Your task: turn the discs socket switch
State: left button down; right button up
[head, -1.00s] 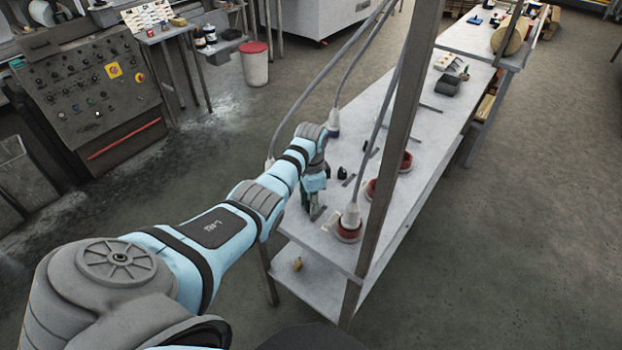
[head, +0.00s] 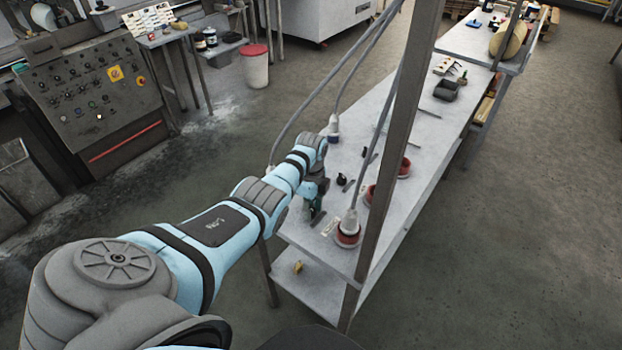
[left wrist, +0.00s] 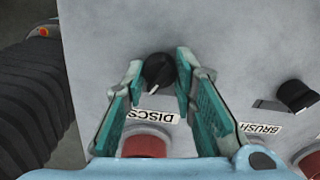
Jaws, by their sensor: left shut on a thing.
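The discs socket switch, a round black knob (left wrist: 159,71), shows in the left wrist view on a grey panel above the label "DISCS" (left wrist: 152,117). My left gripper (left wrist: 160,66) has its two green fingers on either side of this knob and is shut on it. The red discs socket (left wrist: 146,144) lies just below the label, partly hidden by the gripper. In the head view my left gripper (head: 316,212) reaches down to the near left part of the bench, and its own arm hides the knob. My right gripper is not in view.
A second black switch (left wrist: 298,96) with the label "BRUSH" (left wrist: 260,128) sits to the right. In the head view, grey cables with plugs (head: 351,222) hang over the bench (head: 420,150). A dark upright post (head: 395,150) stands in front of it.

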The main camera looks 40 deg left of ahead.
pick_arm(q)
jog(key=shift+m, duration=0.4)
jog(key=c, duration=1.3)
grip_release()
notch_tip(320, 180, up, 12)
jog(key=shift+r, duration=0.1)
